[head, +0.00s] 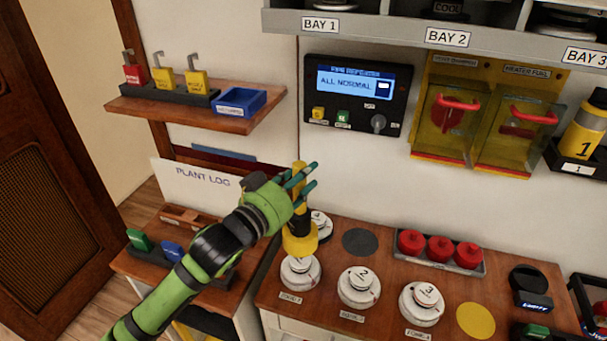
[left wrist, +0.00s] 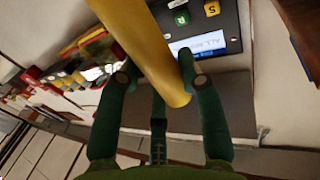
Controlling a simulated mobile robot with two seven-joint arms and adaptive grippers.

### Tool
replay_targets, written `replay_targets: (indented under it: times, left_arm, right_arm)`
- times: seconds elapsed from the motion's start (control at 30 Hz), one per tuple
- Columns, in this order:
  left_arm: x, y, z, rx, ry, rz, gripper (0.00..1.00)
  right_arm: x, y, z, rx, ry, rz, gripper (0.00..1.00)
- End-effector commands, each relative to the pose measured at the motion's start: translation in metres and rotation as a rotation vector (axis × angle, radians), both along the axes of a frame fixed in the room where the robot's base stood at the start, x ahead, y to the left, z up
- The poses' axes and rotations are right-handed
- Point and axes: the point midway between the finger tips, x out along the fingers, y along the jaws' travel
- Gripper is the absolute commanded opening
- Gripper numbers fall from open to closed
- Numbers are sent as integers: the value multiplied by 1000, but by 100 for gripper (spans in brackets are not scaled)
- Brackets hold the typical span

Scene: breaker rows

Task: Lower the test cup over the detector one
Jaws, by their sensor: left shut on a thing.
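My left gripper (head: 300,180) is shut on the yellow handle of the test cup (head: 299,241). The cup hangs upright below it, with a dark section above a wide yellow cup. In the left wrist view the yellow handle (left wrist: 145,50) lies between the green fingers (left wrist: 157,90). Detector one (head: 300,274) is a white round unit at the left of the front row on the wooden counter. The cup is over its rear part in the head view, and the detector's front stays visible. I cannot tell whether they touch. My right gripper is not in view.
Detectors two (head: 358,287) and three (head: 421,304) stand to the right. Another white unit (head: 321,225) is close behind the cup. A tray of red caps (head: 440,266) lies behind. The alarm panel (head: 357,95) hangs on the wall, reading ALL NORMAL.

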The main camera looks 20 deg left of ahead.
Motion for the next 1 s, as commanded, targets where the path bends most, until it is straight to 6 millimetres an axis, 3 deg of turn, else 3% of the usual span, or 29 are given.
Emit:
replay_targets:
  times: [0.33, 1.0]
  left_arm:
    - [-1, 0, 5, 0, -4, 2, 0]
    - [-1, 0, -55, 0, -5, 2, 0]
  right_arm:
    - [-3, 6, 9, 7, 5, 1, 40]
    - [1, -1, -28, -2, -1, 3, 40]
